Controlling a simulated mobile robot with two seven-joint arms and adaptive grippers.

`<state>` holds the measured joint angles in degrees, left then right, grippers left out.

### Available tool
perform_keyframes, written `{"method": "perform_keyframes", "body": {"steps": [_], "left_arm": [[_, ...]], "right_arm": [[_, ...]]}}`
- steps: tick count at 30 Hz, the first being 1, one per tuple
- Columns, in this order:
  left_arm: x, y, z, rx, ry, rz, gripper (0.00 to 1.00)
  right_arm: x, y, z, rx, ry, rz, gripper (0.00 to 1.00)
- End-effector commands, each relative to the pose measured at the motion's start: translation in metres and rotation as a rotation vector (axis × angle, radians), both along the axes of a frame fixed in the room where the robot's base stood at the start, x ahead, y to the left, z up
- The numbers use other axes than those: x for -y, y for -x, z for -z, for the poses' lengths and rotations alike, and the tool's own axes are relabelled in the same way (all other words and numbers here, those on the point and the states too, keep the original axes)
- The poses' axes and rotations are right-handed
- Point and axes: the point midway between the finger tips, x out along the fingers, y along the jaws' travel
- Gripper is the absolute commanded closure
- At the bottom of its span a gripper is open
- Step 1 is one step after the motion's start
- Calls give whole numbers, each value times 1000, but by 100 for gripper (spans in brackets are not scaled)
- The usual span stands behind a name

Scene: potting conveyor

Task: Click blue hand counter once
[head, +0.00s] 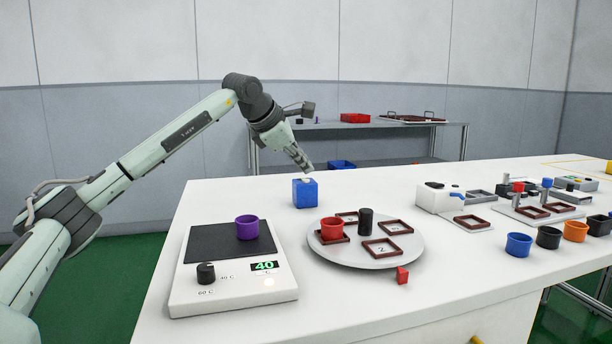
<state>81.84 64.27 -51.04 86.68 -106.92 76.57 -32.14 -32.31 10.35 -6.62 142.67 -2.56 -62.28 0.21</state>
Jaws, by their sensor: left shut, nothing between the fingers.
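The blue hand counter (305,193) is a small blue box with a pale button (305,179) on top. It stands upright on the white table, behind the round plate. My left gripper (308,167) is shut and empty. Its fingertips point down and to the right, just above the counter's button. A small gap seems to show between the tips and the button, but I cannot tell the exact distance. My right gripper is not in the head view.
A hot plate (198,277) showing 40 bears a purple pot (247,227). A round grey plate (415,247) holds a red pot (331,229), a black cylinder (366,222) and brown frames. Several pots stand at the right. The table left of the counter is clear.

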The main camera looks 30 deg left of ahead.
Motion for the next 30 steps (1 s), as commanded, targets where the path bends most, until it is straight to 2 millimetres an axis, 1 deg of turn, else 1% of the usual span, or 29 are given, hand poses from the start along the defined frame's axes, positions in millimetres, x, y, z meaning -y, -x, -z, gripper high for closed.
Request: {"method": "perform_keyframes", "body": {"steps": [8, 11, 24, 27, 30], "left_arm": [[0, 0, 0, 0, 0, 0, 100], [0, 0, -3, 0, 0, 0, 100], [0, 0, -46, 0, -1, 1, 100], [0, 0, -51, 0, -1, 1, 100], [0, 0, -50, -1, -1, 0, 100]], "right_arm": [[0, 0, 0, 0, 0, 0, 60], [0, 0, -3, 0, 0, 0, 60], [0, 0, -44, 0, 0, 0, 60], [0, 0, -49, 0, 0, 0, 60], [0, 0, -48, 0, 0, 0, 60]]}}
